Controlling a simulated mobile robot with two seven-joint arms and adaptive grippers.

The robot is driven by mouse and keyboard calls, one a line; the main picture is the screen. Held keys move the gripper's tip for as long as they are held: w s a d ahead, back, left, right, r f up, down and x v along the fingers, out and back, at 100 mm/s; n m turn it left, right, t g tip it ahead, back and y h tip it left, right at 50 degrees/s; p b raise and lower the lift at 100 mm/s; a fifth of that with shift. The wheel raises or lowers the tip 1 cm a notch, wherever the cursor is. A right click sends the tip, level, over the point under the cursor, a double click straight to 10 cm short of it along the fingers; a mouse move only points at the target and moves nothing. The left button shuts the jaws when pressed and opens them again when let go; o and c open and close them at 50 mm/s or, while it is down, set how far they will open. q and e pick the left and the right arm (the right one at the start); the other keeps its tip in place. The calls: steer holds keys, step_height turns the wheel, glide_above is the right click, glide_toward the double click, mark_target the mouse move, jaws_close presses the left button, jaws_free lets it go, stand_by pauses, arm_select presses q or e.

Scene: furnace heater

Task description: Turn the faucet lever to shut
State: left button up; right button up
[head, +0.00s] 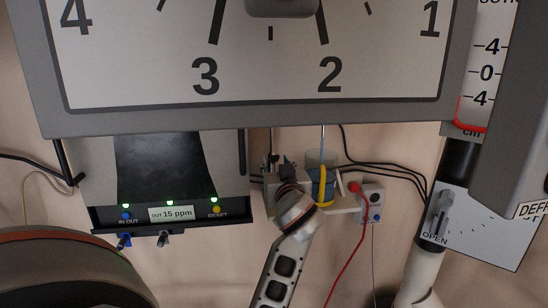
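A grey lever (440,212) sits in front of a white plate (483,236) at the right. It stands nearly upright, leaning slightly, with its lower end close to the word OPEN. A pipe, black above and white below (420,275), runs behind it. My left gripper (279,165) is small and partly hidden behind its own wrist in the middle of the view, by a shelf and well left of the lever. Its fingers are dark and overlap the clutter there, so its opening is unclear. My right gripper is not in view.
A large gauge panel (275,103) fills the top. A grey-edged scale (488,65) overhangs the lever plate. A lit control box (172,213) is at left. A blue-and-yellow container (322,180), a small socket box (373,203) and loose cables lie between gripper and lever.

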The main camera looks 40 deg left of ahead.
mark_target(275, 160)
arm_select(q)
steer(key=shift+x, duration=2.1)
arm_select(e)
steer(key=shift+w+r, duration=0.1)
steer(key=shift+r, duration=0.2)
